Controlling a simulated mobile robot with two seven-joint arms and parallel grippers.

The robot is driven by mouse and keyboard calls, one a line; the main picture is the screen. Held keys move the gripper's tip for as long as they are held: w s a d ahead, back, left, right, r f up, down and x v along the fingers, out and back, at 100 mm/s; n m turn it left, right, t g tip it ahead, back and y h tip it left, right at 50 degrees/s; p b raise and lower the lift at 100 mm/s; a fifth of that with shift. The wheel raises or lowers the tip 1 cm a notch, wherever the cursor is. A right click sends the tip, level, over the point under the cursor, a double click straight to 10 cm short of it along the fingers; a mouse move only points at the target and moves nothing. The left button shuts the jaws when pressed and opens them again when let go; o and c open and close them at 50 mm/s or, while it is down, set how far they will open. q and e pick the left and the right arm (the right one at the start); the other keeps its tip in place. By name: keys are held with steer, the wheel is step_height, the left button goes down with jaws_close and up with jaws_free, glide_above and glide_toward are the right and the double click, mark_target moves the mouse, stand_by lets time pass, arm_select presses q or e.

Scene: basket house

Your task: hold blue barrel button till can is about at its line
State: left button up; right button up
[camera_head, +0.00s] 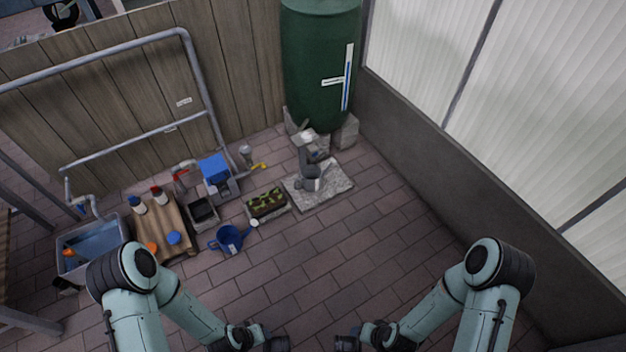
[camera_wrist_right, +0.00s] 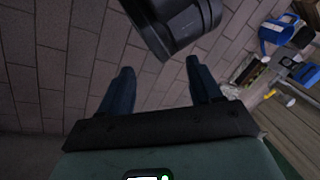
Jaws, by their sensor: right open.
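A green barrel (camera_head: 320,60) stands against the wooden fence, with a white level strip (camera_head: 348,75) showing blue on its side. A grey can-like vessel (camera_head: 312,178) stands on a pale slab below it, beside a grey post. A blue watering can (camera_head: 228,238) stands on the paving; it also shows in the right wrist view (camera_wrist_right: 277,35). I cannot make out a blue button or a line on either can. My left gripper (camera_head: 275,343) is low at the frame's bottom, its jaws unclear. My right gripper (camera_head: 348,343) is open and empty (camera_wrist_right: 160,88), apart from these things.
A blue box-shaped unit (camera_head: 214,168), a planter (camera_head: 266,203) and a black tray (camera_head: 203,211) stand along the fence. A wooden board (camera_head: 165,222) holds bottles; a grey water tub (camera_head: 92,247) is at left. Paving before my grippers is clear; a low wall (camera_head: 440,150) runs right.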

jaws_close()
stand_by(1.5)
